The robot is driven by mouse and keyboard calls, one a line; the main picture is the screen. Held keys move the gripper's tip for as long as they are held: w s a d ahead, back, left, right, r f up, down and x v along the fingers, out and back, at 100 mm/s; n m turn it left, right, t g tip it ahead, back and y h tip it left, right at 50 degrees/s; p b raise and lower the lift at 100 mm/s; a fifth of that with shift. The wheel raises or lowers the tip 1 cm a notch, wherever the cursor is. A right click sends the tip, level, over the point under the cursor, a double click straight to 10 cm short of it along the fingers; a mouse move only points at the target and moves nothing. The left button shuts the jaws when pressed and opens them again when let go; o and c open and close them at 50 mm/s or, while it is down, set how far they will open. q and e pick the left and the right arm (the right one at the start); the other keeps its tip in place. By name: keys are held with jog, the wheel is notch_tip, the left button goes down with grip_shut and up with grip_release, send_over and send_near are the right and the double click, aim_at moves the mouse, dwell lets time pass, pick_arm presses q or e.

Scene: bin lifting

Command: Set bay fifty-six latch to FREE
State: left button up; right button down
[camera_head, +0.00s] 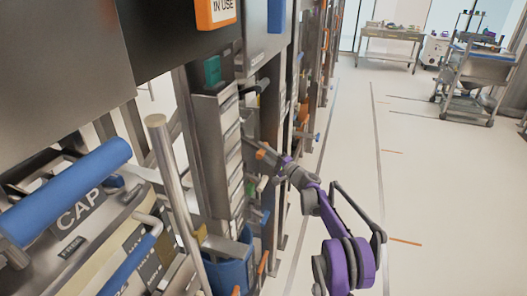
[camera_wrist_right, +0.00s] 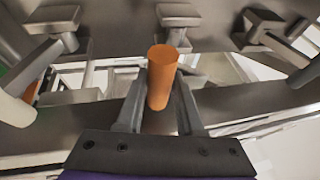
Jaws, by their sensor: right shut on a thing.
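My right gripper (camera_head: 277,159) reaches with its purple arm toward the metal rack on the left. In the right wrist view its fingers (camera_wrist_right: 161,98) are closed on an orange cylindrical handle (camera_wrist_right: 163,78), which sticks up between them. The handle shows in the head view as a small orange piece (camera_head: 264,150) at the fingertips. It looks like a latch handle, but its base and any FREE marking are hidden. I cannot read a bay number fifty-six anywhere. My left gripper is out of view.
An orange "IN USE" sign (camera_head: 216,10) hangs at the top. A machine with blue handles (camera_head: 62,190) and a "CAP" label is close on the left. A blue bin (camera_head: 231,262) sits low on the rack. The aisle floor (camera_head: 400,190) is clear; a cart (camera_head: 478,75) stands far right.

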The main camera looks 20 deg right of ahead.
jog(key=c, duration=0.9)
grip_release()
jog(key=shift+a+f, duration=0.15)
jog(key=shift+f, duration=0.05)
jog(key=o, duration=0.3)
jog(key=shift+w, duration=0.1)
jog(key=b+v, duration=0.2)
jog(key=v, duration=0.9)
jog(key=shift+a+r, duration=0.1)
jog(key=shift+r, duration=0.05)
